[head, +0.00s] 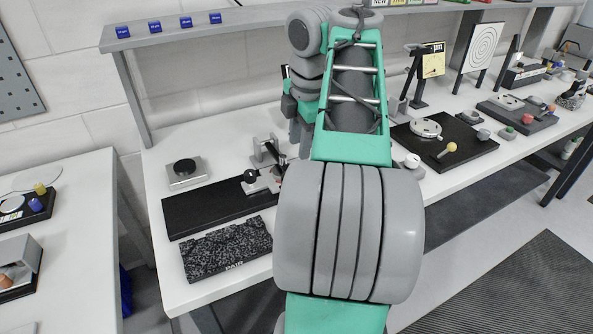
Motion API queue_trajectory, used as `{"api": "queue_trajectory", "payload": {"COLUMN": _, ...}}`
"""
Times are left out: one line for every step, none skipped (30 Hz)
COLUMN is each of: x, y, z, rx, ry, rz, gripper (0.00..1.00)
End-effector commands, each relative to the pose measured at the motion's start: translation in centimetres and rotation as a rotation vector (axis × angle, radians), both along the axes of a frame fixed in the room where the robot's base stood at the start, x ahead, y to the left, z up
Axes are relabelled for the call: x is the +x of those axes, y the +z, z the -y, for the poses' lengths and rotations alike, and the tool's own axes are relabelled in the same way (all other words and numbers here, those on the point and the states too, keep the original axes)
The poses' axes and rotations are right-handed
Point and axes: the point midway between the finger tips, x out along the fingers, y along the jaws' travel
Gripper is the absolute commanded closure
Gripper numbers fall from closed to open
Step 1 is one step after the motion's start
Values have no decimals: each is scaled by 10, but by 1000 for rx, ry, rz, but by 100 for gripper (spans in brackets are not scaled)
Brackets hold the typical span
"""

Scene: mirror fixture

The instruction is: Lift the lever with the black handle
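A small lever with a round black handle (251,176) is on a light metal block at the right part of a long black base plate (205,213) on the left half of the bench. A grey upright bracket (262,152) with dark thin parts stands just behind it. My arm comes down close to the right of these parts and covers what lies further right. The fingers of my gripper cannot be made out behind my own arm, so whether it touches anything is hidden.
A dark speckled block (228,249) lies in front of the base plate. A grey box with a black disc (185,168) sits behind it. A shelf (255,17) runs above. Right of my arm, a black board with a yellow-knobbed lever (451,148) stands on the bench.

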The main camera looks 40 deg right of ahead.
Motion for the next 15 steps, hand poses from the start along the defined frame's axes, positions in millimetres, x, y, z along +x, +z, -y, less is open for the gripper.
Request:
{"api": "queue_trajectory", "payload": {"x": -1, "y": -6, "z": 4, "rx": -6, "ry": 12, "rz": -4, "gripper": 66}}
{"api": "queue_trajectory", "payload": {"x": -1, "y": -10, "z": 5, "rx": -7, "ry": 17, "rz": -4, "gripper": 66}}
{"api": "queue_trajectory", "payload": {"x": 0, "y": -17, "z": 4, "rx": -7, "ry": 19, "rz": -4, "gripper": 66}}
{"api": "queue_trajectory", "payload": {"x": 1, "y": -23, "z": 4, "rx": -7, "ry": 18, "rz": -4, "gripper": 66}}
{"api": "queue_trajectory", "payload": {"x": 3, "y": -30, "z": 4, "rx": -7, "ry": 18, "rz": -3, "gripper": 66}}
{"api": "queue_trajectory", "payload": {"x": 5, "y": -39, "z": 4, "rx": -7, "ry": 18, "rz": -3, "gripper": 66}}
{"api": "queue_trajectory", "payload": {"x": 6, "y": -45, "z": 4, "rx": -6, "ry": 17, "rz": -3, "gripper": 66}}
{"api": "queue_trajectory", "payload": {"x": 7, "y": -51, "z": 5, "rx": -6, "ry": 16, "rz": -2, "gripper": 66}}
{"api": "queue_trajectory", "payload": {"x": 8, "y": -57, "z": 5, "rx": -7, "ry": 16, "rz": -1, "gripper": 66}}
{"api": "queue_trajectory", "payload": {"x": 9, "y": -61, "z": 6, "rx": -7, "ry": 15, "rz": -1, "gripper": 66}}
{"api": "queue_trajectory", "payload": {"x": 10, "y": -65, "z": 6, "rx": -7, "ry": 15, "rz": -1, "gripper": 66}}
{"api": "queue_trajectory", "payload": {"x": 11, "y": -69, "z": 6, "rx": -7, "ry": 15, "rz": 0, "gripper": 66}}
{"api": "queue_trajectory", "payload": {"x": 12, "y": -72, "z": 6, "rx": -7, "ry": 15, "rz": 0, "gripper": 66}}
{"api": "queue_trajectory", "payload": {"x": 13, "y": -73, "z": 6, "rx": -8, "ry": 16, "rz": 0, "gripper": 66}}
{"api": "queue_trajectory", "payload": {"x": 13, "y": -74, "z": 7, "rx": -8, "ry": 15, "rz": 1, "gripper": 66}}
